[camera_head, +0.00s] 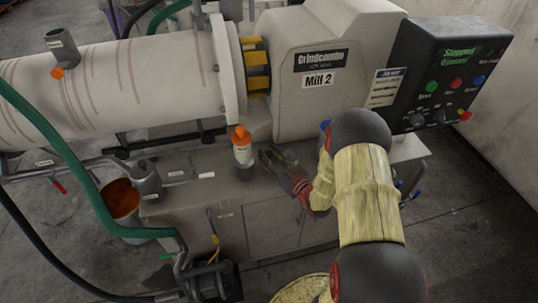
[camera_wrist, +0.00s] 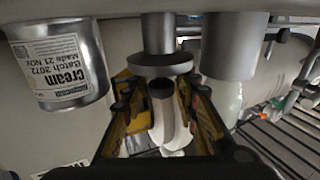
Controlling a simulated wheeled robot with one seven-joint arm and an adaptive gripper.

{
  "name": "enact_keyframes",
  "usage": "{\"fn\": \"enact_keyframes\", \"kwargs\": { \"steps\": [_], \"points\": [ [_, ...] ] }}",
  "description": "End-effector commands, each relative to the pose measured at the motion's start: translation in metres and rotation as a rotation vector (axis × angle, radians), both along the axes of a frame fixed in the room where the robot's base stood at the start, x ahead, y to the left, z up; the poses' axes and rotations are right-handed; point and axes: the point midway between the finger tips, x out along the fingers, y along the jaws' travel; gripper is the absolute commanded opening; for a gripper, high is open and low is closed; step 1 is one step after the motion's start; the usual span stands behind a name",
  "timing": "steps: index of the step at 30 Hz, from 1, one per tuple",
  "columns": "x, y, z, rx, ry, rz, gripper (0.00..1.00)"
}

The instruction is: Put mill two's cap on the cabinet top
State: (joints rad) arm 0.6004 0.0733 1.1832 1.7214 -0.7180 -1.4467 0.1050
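Mill 2 (camera_head: 322,60), a pale grey machine with its name plate, stands on a grey cabinet. The cabinet top (camera_head: 222,188) shows in front of it. My gripper (camera_head: 272,156) is low over the right part of this top, its fingers apart. In the wrist view my gripper (camera_wrist: 158,95) is open, with yellow and black fingers. A grey disc on a stem (camera_wrist: 160,65) is just beyond the fingertips; I cannot tell whether it is the cap. A dark-topped cylinder (camera_wrist: 161,90) and pale curved shapes show between the fingers. Nothing is clearly gripped.
A white bottle with an orange top (camera_head: 242,148) stands on the cabinet top, left of my gripper. A can labelled "Cream" (camera_wrist: 62,65) is at the left in the wrist view. A dark control box (camera_head: 440,75), a green hose (camera_head: 80,165) and an orange-filled bucket (camera_head: 120,200) are around.

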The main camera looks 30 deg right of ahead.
Motion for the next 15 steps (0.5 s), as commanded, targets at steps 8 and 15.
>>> {"fn": "enact_keyframes", "kwargs": {
  "steps": [8,15],
  "points": [
    [0.0001,0.0,0.0002,0.0,0.0,0.0,0.4],
    [0.0001,-0.0001,0.0041,0.0,0.0,0.0,0.4]
  ]
}}
